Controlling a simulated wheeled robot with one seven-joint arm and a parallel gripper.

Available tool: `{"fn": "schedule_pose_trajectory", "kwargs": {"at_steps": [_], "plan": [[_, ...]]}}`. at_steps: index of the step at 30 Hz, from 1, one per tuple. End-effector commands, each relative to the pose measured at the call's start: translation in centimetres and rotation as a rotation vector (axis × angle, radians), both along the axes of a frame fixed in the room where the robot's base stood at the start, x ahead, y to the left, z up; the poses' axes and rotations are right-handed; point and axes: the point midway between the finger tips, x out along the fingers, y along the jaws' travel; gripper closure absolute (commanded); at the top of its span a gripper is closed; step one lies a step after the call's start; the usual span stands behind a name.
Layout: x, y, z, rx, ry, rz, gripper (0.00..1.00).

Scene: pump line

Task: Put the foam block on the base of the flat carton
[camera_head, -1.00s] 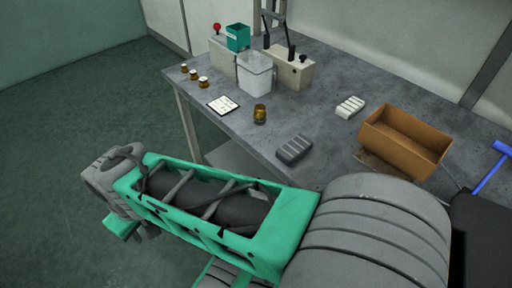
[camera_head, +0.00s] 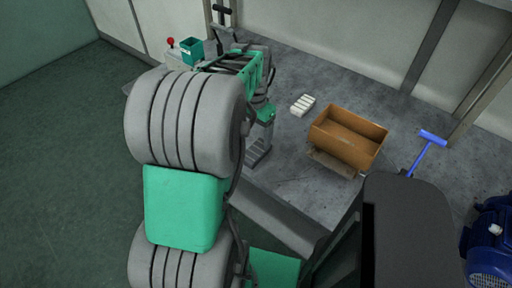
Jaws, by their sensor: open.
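The carton (camera_head: 372,152) is an open brown box with upright walls, on the table right of centre. A flap or sheet (camera_head: 335,166) juts from its near lower side. A dark grey ridged block (camera_head: 256,156) and a pale ridged block (camera_head: 303,105) lie left of the carton; I cannot tell from the picture which is the foam block. My gripper (camera_head: 262,126) points down just above the dark grey block, partly covering it. It is open and holds nothing that I can see; its fingertips are hard to make out.
A blue T-shaped tool (camera_head: 428,144) is right of the carton, and a blue motor (camera_head: 490,245) is at the lower right. A green container (camera_head: 191,50) and a red-knobbed box (camera_head: 172,52) stand at the back left. Bare grey tabletop (camera_head: 300,165) lies between the dark block and the carton.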

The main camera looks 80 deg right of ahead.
Motion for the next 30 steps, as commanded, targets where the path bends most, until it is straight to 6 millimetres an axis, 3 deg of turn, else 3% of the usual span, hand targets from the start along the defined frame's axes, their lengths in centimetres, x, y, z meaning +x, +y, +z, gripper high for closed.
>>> {"fn": "schedule_pose_trajectory", "kwargs": {"at_steps": [14, 21, 30], "plan": [[-0.5, 0.1, -7.2, 0.002, 0.000, 0.000, 0.24], [-0.5, 0.1, -7.5, -0.001, 0.000, 0.000, 0.24], [-0.5, 0.1, -7.5, -0.001, 0.000, 0.001, 0.48]]}}
